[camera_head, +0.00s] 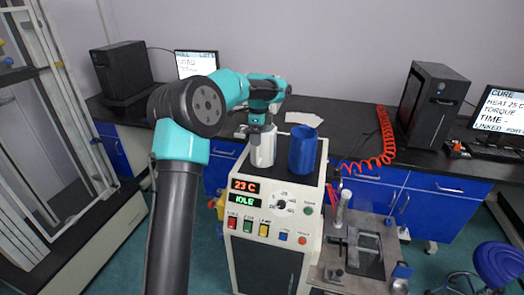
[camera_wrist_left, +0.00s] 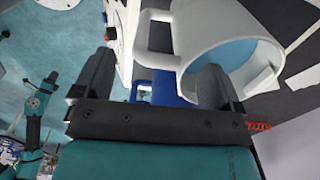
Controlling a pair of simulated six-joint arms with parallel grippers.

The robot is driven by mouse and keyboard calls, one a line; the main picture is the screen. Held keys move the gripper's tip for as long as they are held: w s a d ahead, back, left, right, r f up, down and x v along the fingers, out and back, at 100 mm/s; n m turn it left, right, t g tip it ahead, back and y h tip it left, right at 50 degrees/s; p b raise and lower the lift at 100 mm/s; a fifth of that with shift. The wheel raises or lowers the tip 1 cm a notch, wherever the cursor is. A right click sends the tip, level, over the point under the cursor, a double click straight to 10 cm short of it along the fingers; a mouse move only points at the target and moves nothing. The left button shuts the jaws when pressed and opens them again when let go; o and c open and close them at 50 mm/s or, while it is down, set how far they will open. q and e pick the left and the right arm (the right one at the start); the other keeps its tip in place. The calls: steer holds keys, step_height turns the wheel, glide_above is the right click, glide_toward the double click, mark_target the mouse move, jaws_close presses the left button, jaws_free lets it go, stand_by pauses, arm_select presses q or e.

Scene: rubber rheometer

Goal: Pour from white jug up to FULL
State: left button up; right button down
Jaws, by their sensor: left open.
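The white jug (camera_head: 263,152) stands upright on top of the cream machine. The blue jug (camera_head: 302,150) stands just to its right. My left gripper (camera_head: 258,124) is at the white jug's upper part and covers some of its rim. In the left wrist view the gripper (camera_wrist_left: 155,75) is open, with its fingers spread wide. The white jug (camera_wrist_left: 205,25) shows there with its handle beyond the fingers and light blue inside its mouth. I cannot tell whether a finger touches the jug. A blue part (camera_wrist_left: 172,88) shows between the fingers. No FULL mark is readable. My right gripper is not visible.
The cream machine (camera_head: 269,247) shows 23 C and IDLE above buttons and a dial. A metal fixture (camera_head: 365,250) stands to its right. A red coiled hose (camera_head: 386,140) hangs nearby. A black bench with computers runs behind. A glass-doored frame stands at the left.

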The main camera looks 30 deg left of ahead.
mark_target(262, 146)
arm_select(q)
step_height(262, 146, down, 4)
steer(key=shift+a+f, duration=0.1)
steer(key=shift+f, duration=0.05)
stand_by(0.5)
steer(key=shift+s, duration=0.1)
jaws_close()
stand_by(0.6)
